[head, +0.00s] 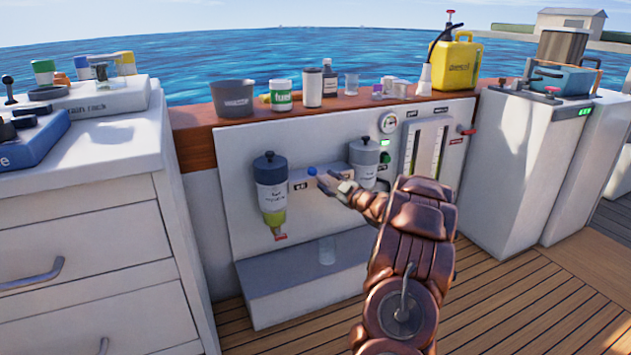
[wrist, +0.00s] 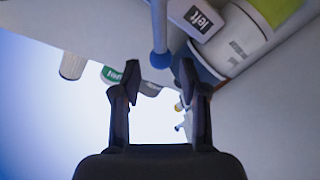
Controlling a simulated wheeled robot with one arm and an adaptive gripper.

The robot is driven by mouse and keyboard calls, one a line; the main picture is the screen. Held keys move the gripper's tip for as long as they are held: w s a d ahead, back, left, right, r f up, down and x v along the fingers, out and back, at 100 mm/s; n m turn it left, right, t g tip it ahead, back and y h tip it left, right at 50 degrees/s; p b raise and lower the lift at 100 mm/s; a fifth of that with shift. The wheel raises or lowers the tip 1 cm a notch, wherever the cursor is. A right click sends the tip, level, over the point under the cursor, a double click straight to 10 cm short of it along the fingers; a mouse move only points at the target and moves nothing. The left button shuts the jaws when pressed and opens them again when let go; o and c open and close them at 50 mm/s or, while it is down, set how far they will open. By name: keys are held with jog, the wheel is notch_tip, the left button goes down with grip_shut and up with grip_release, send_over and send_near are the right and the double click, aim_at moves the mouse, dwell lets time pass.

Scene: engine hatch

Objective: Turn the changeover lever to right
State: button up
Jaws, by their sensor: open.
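The changeover lever shows in the wrist view as a thin grey-blue rod with a blue rounded end (wrist: 160,58). In the head view its blue end (head: 312,171) is on the white panel between two filter units. My gripper (head: 327,178) is at the lever, with its arm reaching in from the lower right. In the wrist view my gripper (wrist: 158,78) is open, and the lever's end lies at the gap between the fingertips. I cannot tell whether a finger touches it. A plate reading "left" (wrist: 198,17) is beside the lever. The lever's pivot is hidden.
The left filter (head: 270,195) has yellow-green liquid at its bottom. The right filter (head: 364,158) is close behind my gripper. A gauge (head: 388,122) is above right. Bottles and cups line the wooden ledge (head: 200,116). A grey step (head: 290,278) juts out below.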

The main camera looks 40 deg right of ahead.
aim_at(317, 175)
jog(key=w+b, duration=0.1)
jog(key=w, duration=0.1)
jog(key=w+b, duration=0.1)
jog(key=w, duration=0.2)
jog(key=shift+w+d+f, duration=0.15)
jog(key=shift+w+f, duration=0.05)
jog(key=shift+w, duration=0.05)
jog(key=shift+w+d+r, duration=0.1)
jog(key=shift+w+r, duration=0.1)
jog(key=shift+w, duration=0.5)
jog(key=shift+c, duration=0.4)
grip_shut()
